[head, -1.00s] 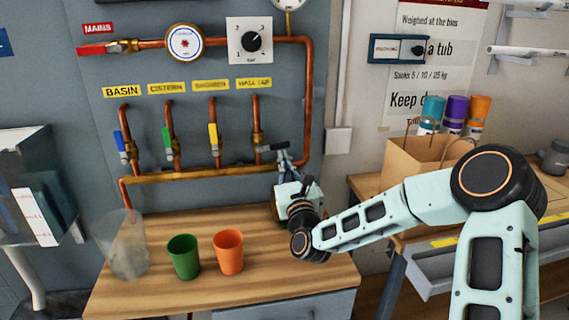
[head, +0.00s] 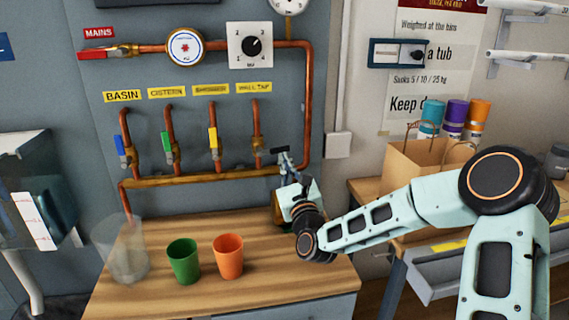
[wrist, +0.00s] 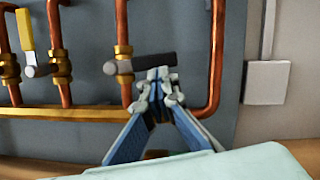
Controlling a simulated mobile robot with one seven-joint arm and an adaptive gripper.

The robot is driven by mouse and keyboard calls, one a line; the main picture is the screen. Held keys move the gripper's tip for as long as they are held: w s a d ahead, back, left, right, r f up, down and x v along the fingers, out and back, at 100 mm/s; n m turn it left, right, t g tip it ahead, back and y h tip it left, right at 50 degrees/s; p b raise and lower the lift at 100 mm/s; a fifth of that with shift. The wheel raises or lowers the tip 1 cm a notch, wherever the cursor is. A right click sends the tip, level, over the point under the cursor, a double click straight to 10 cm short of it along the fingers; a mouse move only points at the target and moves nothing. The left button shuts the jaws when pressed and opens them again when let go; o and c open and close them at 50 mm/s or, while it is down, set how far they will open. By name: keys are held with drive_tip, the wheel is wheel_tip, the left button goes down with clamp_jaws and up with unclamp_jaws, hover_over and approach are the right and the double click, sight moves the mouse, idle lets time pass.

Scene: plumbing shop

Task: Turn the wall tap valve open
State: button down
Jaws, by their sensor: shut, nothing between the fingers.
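The wall tap valve (head: 257,144) is the rightmost of several brass valves on copper pipes, under a yellow label reading WALL TAP (head: 255,87). Its dark lever (wrist: 150,64) lies level, crosswise to its upright pipe, and points right in the wrist view. My gripper (head: 284,163) is shut and empty. In the wrist view its fingertips (wrist: 158,76) overlap the lower edge of the lever near its right end; whether they touch it I cannot tell.
Blue (head: 119,145), green (head: 166,142) and yellow (head: 213,138) levers stand upright to the left. A copper pipe (head: 307,110) runs down close to my gripper's right. Green (head: 183,261) and orange (head: 228,257) cups and a clear container (head: 125,250) stand on the wooden counter (head: 215,300) below.

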sight(284, 147)
drive_tip(key=shift+r, duration=0.2)
drive_tip(key=r+n, duration=0.1)
drive_tip(key=n, duration=0.1)
drive_tip(key=r+n+y, duration=0.1)
drive_tip(key=n, duration=0.1)
drive_tip(key=shift+d+g, duration=0.1)
drive_tip(key=shift+g, duration=0.2)
drive_tip(key=r+n, duration=0.1)
drive_tip(key=n, duration=0.1)
drive_tip(key=r+n+g+y+p, duration=0.1)
drive_tip(key=n, duration=0.1)
drive_tip(key=shift+a, duration=0.2)
drive_tip(key=shift+s+a+r+n+g+p, duration=0.15)
drive_tip(key=shift+a+r+n+g+p, duration=0.3)
drive_tip(key=shift+n, duration=0.95)
drive_tip(key=shift+s+a+r+n+g+p, duration=0.15)
drive_tip(key=shift+a+r+n+g, duration=0.3)
drive_tip(key=shift+n, duration=0.95)
drive_tip(key=shift+s+a+r+n+g+p, duration=0.15)
drive_tip(key=shift+a+r+n+p, duration=0.35)
drive_tip(key=shift+n, duration=0.9)
drive_tip(key=shift+r, duration=0.1)
drive_tip(key=shift+w+d, duration=0.1)
drive_tip(key=shift+d, duration=0.05)
